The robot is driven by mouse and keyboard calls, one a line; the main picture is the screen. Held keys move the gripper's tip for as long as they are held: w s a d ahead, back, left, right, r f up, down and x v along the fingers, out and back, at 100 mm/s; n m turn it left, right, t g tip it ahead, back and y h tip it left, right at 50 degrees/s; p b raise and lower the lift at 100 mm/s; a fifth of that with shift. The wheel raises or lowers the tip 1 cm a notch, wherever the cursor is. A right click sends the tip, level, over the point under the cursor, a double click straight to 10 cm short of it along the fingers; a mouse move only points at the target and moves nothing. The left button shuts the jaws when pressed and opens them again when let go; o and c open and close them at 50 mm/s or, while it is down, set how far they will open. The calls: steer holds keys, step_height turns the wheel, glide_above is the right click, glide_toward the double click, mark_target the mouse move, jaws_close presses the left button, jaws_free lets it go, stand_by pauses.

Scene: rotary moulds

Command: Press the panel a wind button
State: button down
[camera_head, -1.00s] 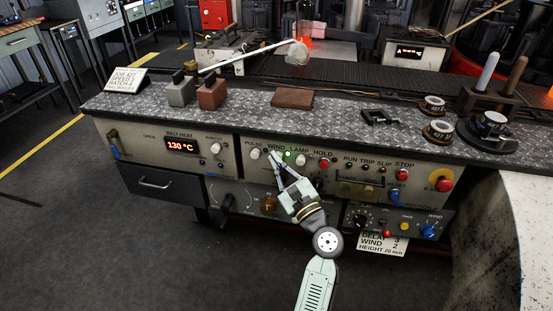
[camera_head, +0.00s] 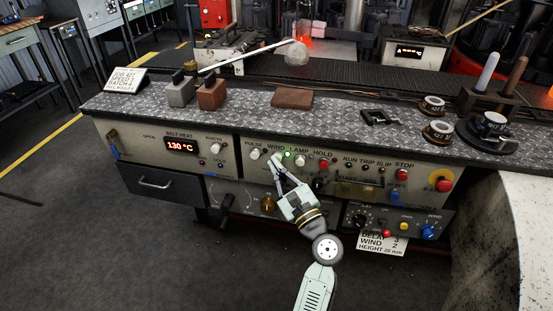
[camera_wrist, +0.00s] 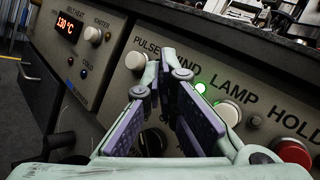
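The panel (camera_head: 240,165) is a beige console front below the bench top, with a row of controls labelled PULSE, WIND, LAMP and HOLD. My gripper (camera_head: 277,160) is in front of it below the WIND label. A lit green lamp (camera_wrist: 200,88) shows right of the fingers. Whether the fingertips touch the button I cannot tell.
A white PULSE button (camera_wrist: 136,60) lies left of the fingers; a white LAMP button (camera_wrist: 228,112) and red HOLD button (camera_wrist: 293,152) lie right. The bench edge overhangs above the panel. Black knobs and a lower panel (camera_head: 350,215) sit beneath. The floor in front is open.

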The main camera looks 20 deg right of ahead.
steer(key=shift+s+a+r+p, duration=0.1)
steer(key=shift+s+a+p, duration=0.05)
steer(key=shift+s+a, duration=0.8)
steer(key=shift+s+a+r+p, duration=0.15)
steer(key=shift+s+a, duration=0.45)
steer(key=shift+s, duration=0.5)
steer(key=shift+f, duration=0.1)
